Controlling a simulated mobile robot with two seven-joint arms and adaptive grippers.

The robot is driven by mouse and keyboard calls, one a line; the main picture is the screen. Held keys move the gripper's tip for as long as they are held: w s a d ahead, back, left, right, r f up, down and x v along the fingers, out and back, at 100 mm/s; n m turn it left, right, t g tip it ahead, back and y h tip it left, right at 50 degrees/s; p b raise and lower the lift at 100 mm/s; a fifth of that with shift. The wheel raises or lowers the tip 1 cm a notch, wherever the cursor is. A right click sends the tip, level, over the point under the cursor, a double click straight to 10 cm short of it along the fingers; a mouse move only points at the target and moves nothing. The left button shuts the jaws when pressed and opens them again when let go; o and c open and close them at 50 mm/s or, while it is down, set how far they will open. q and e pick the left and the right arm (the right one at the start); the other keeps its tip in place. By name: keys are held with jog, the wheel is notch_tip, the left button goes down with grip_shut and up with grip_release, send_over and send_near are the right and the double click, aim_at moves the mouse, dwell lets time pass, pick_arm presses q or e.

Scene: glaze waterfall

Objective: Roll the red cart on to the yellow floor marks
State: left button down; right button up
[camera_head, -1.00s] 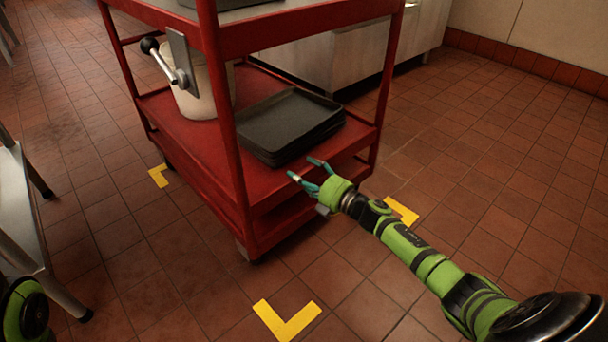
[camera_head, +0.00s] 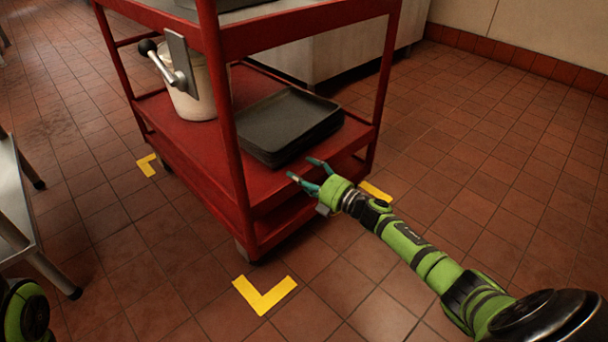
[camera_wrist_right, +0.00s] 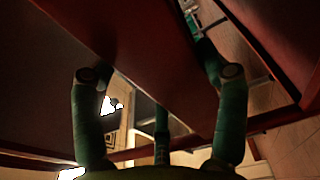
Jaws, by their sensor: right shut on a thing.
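The red cart (camera_head: 180,133) stands on its wheels in the middle of the head view. My right gripper (camera_head: 303,169) is shut on the red edge of a cart shelf at its near right side. In the right wrist view, green fingers (camera_wrist_right: 160,110) sit on both sides of a red panel. Yellow corner marks lie on the floor: one in front of the near wheel (camera_head: 264,295), one by the left wheel (camera_head: 147,165), and one past the right side (camera_head: 376,191), partly hidden by my arm. My left gripper is out of view.
The lower shelf carries stacked dark trays (camera_head: 289,126) and a white pot (camera_head: 196,92) with a lever. A metal table (camera_head: 15,195) stands close on the left. A steel counter (camera_head: 330,50) is behind the cart. The tiled floor at right is clear.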

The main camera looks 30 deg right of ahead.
jog(key=shift+s+d, duration=0.15)
jog(key=o, duration=1.7)
jog(key=shift+o, duration=0.2)
jog(key=v, duration=1.2)
